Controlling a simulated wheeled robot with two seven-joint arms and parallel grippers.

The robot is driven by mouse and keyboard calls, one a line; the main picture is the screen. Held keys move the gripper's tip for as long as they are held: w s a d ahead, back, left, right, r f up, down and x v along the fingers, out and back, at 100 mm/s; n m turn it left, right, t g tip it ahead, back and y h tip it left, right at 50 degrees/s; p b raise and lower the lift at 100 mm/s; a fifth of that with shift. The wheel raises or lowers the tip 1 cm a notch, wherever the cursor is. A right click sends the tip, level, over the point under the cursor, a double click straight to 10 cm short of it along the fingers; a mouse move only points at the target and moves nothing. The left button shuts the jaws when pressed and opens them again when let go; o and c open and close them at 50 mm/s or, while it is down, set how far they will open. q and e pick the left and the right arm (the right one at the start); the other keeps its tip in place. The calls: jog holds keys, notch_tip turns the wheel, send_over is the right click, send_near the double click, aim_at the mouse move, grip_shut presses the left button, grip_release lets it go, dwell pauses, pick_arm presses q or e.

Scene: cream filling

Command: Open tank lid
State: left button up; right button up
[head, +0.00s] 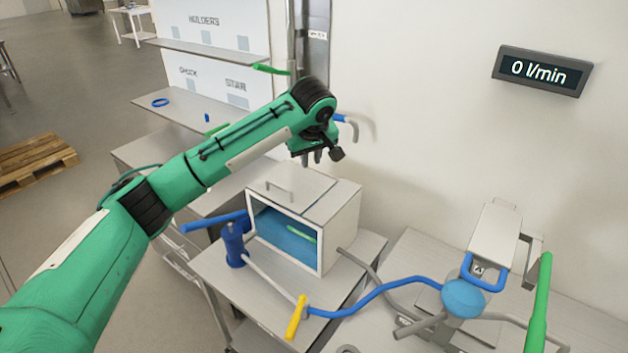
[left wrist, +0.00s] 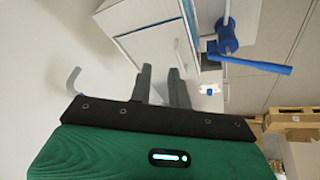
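The tank (head: 341,226) is a pale box with a blue-tinted front window, standing on a metal table. Its flat grey lid (head: 310,190) lies closed on top, with a thin bar handle (head: 279,190) near the left side. My left gripper (head: 312,157) hangs above the back part of the lid, apart from the handle. In the left wrist view the two dark fingers (left wrist: 161,72) stand apart with nothing between them. They partly cover the pale tank (left wrist: 150,42) beyond. My right gripper is not in view.
A blue valve (head: 234,245) with a long handle stands left of the tank. A yellow-handled valve (head: 297,316) and blue pipe (head: 385,292) run in front. A green lever (head: 540,300) is at the right. A wall shelf (head: 205,50) stands behind my left arm.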

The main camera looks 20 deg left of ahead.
pick_arm(q)
jog(key=p+x, duration=0.4)
jog(key=x, duration=0.8)
jog(key=shift+w+f, duration=0.1)
grip_shut()
jog(key=shift+c, duration=1.7)
grip_release()
jog(key=o, duration=0.3)
jog(key=shift+o, duration=0.2)
